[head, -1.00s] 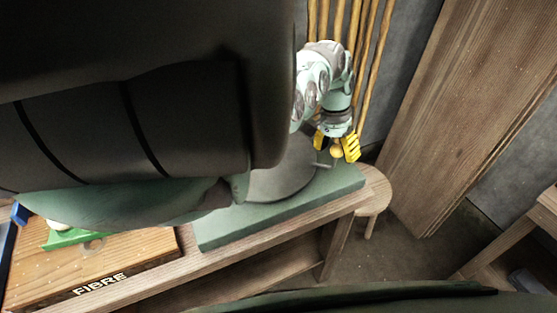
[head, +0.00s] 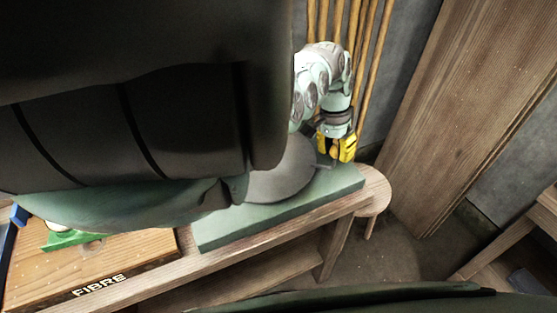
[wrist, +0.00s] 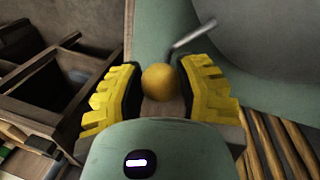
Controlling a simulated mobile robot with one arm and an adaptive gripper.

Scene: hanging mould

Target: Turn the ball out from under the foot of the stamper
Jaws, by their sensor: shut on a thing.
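The orange-yellow ball (wrist: 158,82) sits between the two yellow fingers of my gripper (wrist: 158,88) in the wrist view. The fingers are shut on it from both sides. In the head view my gripper (head: 336,151) is at the right end of the green base (head: 300,205), pointing down, and its fingers mostly cover the ball. I cannot clearly make out the stamper's foot.
Wooden poles (head: 366,60) stand close behind my gripper. A wooden box marked FIBRE (head: 130,265) is at lower left. Bare floor lies to the right.

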